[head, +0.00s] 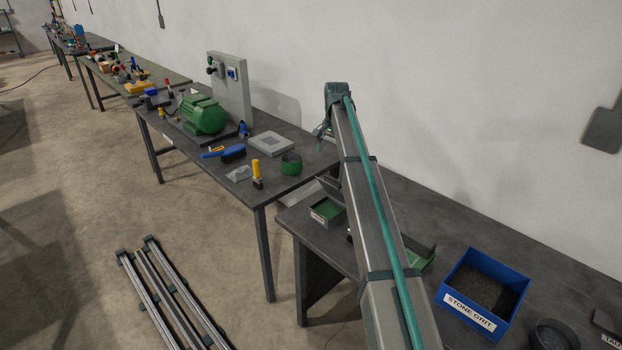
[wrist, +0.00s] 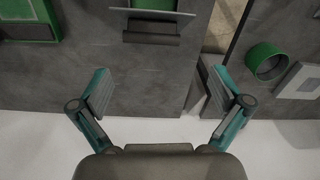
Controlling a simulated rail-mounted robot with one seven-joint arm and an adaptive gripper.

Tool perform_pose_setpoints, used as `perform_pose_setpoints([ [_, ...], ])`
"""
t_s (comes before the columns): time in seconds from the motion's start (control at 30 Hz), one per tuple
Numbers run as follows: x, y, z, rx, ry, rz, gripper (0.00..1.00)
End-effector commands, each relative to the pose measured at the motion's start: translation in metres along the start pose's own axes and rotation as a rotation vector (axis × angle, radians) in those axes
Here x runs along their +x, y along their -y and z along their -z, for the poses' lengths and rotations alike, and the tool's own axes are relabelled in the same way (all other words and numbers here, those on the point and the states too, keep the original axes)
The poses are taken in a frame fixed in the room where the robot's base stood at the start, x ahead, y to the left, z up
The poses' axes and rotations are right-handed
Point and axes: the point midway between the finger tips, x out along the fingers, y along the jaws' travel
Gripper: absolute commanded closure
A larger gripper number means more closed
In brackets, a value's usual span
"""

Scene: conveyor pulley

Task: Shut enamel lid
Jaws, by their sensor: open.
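A small grey box with a green inside (head: 326,211) stands open at the near bench's left end, with a pale label on its front. A box with a green inside (wrist: 160,8) also shows at the top edge of the wrist view, cut off, with a grey flap or ledge (wrist: 150,40) along its near side. A second green-lined box (head: 420,256) is partly behind my arm. No enamel wording is readable, so I cannot tell which lid is meant. My gripper (wrist: 160,75) is open and empty, its fingers spread on the wall side of the top box, apart from it.
A blue stone grit bin (head: 485,288) and a dark round container (head: 553,336) stand on the near bench at right. The adjoining bench holds a green ring (head: 291,164), a grey plate (head: 270,143) and a green motor (head: 203,115). The wall (head: 400,100) runs close behind.

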Motion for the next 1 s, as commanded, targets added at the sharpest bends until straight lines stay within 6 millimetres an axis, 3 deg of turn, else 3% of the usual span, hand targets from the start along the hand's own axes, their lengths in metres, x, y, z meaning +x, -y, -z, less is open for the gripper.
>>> perform_pose_setpoints([
  [0.1,0.001,-0.007,-0.001,0.094,0.000,-0.029,0.00],
  [0.33,0.014,-0.008,-0.002,0.126,0.003,-0.029,0.00],
  [0.73,0.078,-0.009,-0.003,0.123,0.004,-0.028,0.00],
  [1.0,0.105,-0.009,-0.002,0.122,0.003,-0.026,0.00],
])
